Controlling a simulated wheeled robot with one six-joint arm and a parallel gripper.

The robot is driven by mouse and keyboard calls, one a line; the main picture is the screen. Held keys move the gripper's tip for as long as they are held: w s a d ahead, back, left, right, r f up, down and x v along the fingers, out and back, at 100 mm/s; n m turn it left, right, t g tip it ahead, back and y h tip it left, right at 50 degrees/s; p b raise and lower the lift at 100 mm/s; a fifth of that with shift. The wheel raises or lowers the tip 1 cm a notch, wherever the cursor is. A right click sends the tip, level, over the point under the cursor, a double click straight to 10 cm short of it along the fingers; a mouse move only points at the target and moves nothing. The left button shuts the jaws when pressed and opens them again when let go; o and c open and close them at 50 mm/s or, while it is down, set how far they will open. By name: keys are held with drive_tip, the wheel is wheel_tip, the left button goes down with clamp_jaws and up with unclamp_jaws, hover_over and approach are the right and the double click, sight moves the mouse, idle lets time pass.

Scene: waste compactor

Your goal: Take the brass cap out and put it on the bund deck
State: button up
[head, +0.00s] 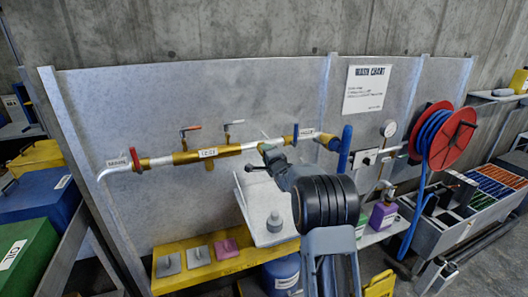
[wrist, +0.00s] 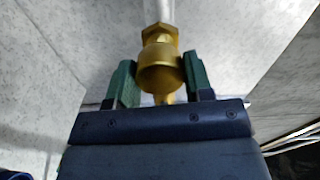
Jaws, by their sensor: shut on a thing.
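The brass cap (wrist: 160,68) shows in the wrist view as a round gold cup with a hex collar above it. A pale pipe runs up from the collar. My gripper (wrist: 160,82) has its green finger pads on both sides of the cap and is shut on it. In the head view my gripper (head: 270,156) is at the pipe line, just left of a blue handle, and it mostly hides the cap there. I cannot tell whether the cap is still joined to the pipe. The yellow deck (head: 185,285), likely the bund deck, stands below the pipe at the lower left.
A tilted pale plate (head: 255,205) is beside my arm. A brass valve body (head: 195,156) with levers sits on the pipe to the left.

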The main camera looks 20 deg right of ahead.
drive_tip(key=shift+s+b, duration=0.35)
drive_tip(key=shift+s, duration=1.4)
